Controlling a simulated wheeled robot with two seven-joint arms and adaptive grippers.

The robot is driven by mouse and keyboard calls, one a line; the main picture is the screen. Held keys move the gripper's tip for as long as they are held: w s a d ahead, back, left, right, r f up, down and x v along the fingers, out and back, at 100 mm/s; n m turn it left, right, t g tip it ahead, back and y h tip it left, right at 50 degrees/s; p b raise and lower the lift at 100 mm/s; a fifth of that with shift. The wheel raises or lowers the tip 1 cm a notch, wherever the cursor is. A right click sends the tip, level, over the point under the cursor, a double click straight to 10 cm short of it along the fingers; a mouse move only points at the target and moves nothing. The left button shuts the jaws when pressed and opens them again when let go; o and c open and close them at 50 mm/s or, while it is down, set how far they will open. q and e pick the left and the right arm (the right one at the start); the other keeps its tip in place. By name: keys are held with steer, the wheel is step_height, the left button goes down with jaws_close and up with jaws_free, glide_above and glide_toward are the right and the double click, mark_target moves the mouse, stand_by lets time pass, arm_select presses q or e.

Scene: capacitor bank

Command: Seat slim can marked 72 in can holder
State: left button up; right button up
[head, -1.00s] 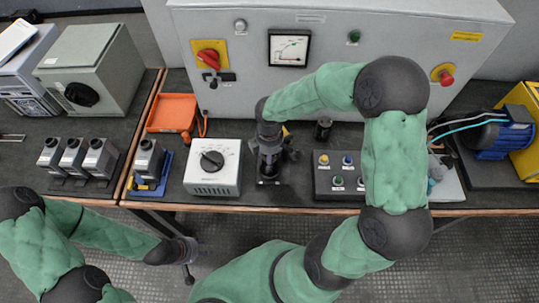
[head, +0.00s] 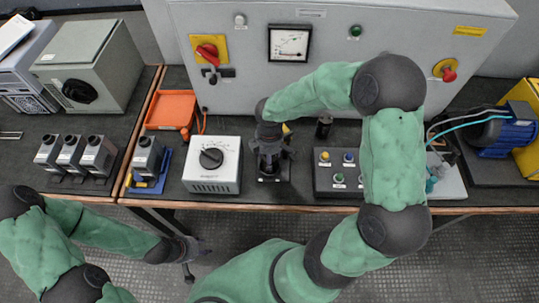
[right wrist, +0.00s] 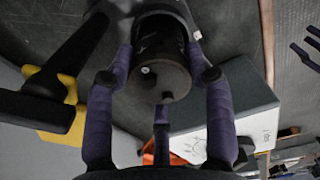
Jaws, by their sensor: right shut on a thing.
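My right gripper (head: 270,152) is over the dark bench, right of the white dial box. In the right wrist view its purple-padded fingers (right wrist: 163,110) are shut around a dark cylindrical can (right wrist: 160,62); no number is readable on it. A small dark base (head: 268,178) shows below the gripper; it may be the can holder, but the fingers mostly cover it. Whether the can sits in it cannot be told. A small dark can (head: 324,127) stands to the right, near the cabinet. My left gripper (head: 196,262) hangs in front of the bench edge, fingers apart and empty.
The white dial box (head: 212,166) is close to the left of the right gripper. A button box (head: 337,182) is to the right. The grey cabinet (head: 340,90) stands behind. Several grey units (head: 72,155) and an orange tray (head: 171,110) are at left.

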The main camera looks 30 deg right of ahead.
steer(key=o, duration=1.5)
steer(key=shift+o, duration=0.2)
steer(key=shift+r, duration=0.1)
step_height(320, 180, up, 12)
